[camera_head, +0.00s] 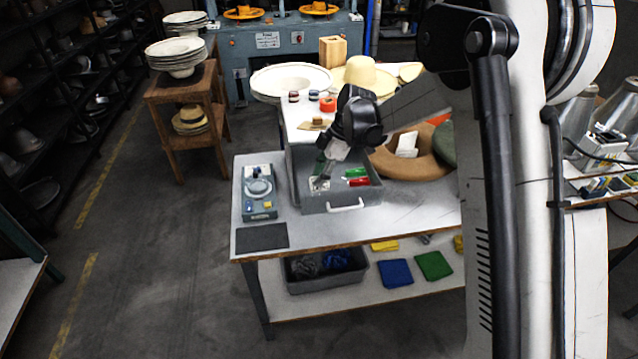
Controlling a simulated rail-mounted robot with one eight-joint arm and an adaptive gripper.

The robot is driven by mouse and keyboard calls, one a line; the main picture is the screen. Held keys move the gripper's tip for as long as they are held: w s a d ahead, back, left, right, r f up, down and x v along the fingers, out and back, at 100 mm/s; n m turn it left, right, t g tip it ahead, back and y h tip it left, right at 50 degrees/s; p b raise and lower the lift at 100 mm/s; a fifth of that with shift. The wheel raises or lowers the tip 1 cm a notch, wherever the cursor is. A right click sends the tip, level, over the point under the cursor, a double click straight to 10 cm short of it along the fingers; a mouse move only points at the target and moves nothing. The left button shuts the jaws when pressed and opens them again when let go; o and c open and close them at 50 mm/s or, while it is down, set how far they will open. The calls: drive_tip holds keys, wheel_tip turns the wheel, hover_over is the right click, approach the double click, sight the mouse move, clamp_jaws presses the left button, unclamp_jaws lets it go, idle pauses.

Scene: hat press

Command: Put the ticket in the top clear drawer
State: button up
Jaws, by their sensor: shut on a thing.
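A grey see-through drawer (312,208) with a white handle is pulled out at the front of its unit on the table. Green and red items (357,177) lie inside it. My gripper (320,177) points down into the left part of the open drawer. It is shut on a small pale piece, which looks like the ticket (319,185), at its fingertips. The piece is small in this view, and I cannot tell whether it touches the drawer floor. My gripper and arm hide part of the drawer's back.
A scale-like device (259,190) and a dark mat (262,236) are left of the drawer. A brown ring-shaped form (432,166) with a white card stands to the right. A dark bin (325,277) and folded cloths (394,272) lie on the lower shelf.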

wheel_tip(320, 180, down, 3)
drive_tip(key=shift+f+p, duration=0.15)
drive_tip(key=shift+p, duration=0.15)
drive_tip(key=o, duration=0.7)
